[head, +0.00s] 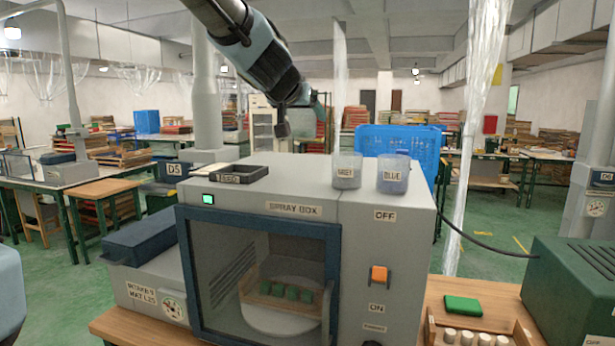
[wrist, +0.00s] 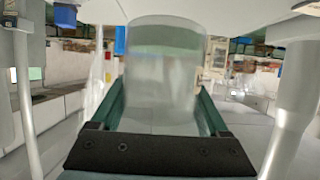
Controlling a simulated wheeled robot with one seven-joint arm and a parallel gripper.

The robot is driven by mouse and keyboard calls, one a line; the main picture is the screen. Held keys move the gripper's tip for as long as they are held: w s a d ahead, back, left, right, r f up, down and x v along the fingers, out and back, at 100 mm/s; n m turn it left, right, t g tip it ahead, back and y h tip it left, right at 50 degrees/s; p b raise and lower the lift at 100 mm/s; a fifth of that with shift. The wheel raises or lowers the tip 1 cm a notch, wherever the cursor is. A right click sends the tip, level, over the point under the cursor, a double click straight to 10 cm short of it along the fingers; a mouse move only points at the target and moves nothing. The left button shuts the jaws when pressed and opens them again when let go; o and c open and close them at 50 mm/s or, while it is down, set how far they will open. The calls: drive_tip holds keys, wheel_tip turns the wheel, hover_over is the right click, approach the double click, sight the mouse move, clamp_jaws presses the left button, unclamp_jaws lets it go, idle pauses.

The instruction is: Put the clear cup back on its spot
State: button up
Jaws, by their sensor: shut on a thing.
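The clear cup (wrist: 162,65) is a see-through tumbler that fills the middle of the wrist view. My gripper (wrist: 160,92) is shut on it, with a green finger along each side of the cup. In the head view my arm comes down from the top, in the air behind and above the spray box (head: 300,190). The held cup cannot be made out in that view. Two other translucent cups, one labelled GREY (head: 347,172) and one labelled BLUE (head: 392,175), stand upright side by side on top of the spray box. No marked spot for the clear cup can be made out.
A shallow black tray (head: 225,181) lies on the box top, left of the cups. The box top between them is clear. A blue crate (head: 405,140) stands behind the cups. Green pieces (head: 291,291) sit inside the box.

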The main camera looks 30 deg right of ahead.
drive_tip(key=shift+f, duration=0.3)
wheel_tip(320, 180, down, 9)
drive_tip(key=b, duration=1)
drive_tip(key=shift+f, duration=0.15)
drive_tip(key=shift+f, duration=0.2)
drive_tip(key=o, duration=1.5)
